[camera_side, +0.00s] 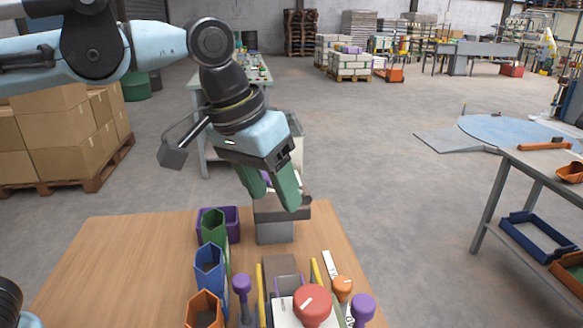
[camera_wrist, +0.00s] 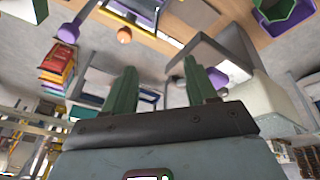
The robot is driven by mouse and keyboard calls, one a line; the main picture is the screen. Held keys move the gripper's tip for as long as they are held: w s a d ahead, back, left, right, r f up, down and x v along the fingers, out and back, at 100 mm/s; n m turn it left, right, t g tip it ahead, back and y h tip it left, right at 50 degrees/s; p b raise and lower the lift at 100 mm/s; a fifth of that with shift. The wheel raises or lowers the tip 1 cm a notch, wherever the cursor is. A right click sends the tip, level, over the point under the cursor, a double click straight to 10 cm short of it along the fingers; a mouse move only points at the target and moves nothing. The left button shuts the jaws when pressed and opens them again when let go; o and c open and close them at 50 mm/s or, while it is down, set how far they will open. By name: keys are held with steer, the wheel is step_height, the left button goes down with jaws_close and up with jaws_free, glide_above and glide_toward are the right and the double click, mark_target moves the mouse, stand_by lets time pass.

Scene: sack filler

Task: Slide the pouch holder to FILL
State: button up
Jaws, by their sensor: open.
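My gripper (camera_side: 274,198) hangs over the far part of the wooden table, its two green fingers pointing down and apart, with nothing seen between them. The fingers also show in the wrist view (camera_wrist: 159,82). Behind and below them stands a grey block with a dark top (camera_side: 276,232), partly hidden by the fingers. A grey and purple piece that looks like the pouch holder (camera_side: 288,282) sits between two yellow strips nearer the camera, apart from the gripper. The red knob partly hides its near side. A white label (camera_side: 330,263) lies right of the strips; I cannot read it.
A red knob (camera_side: 313,302), orange knob (camera_side: 342,286) and purple knobs (camera_side: 363,309) (camera_side: 242,284) stand up around the strips. Green (camera_side: 212,226), blue (camera_side: 209,264) and orange (camera_side: 205,309) bins line the left. The table's left part is clear.

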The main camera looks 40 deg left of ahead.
steer(key=d+r+m+g, duration=0.2)
steer(key=d+r+m, duration=0.1)
steer(key=d, duration=0.5)
steer(key=r+m+g+y, duration=0.1)
steer(key=m+y, duration=0.1)
steer(key=m, duration=0.1)
glide_above(364, 301)
steer(key=shift+f, duration=5.9)
steer(key=shift+c, duration=0.2)
jaws_close()
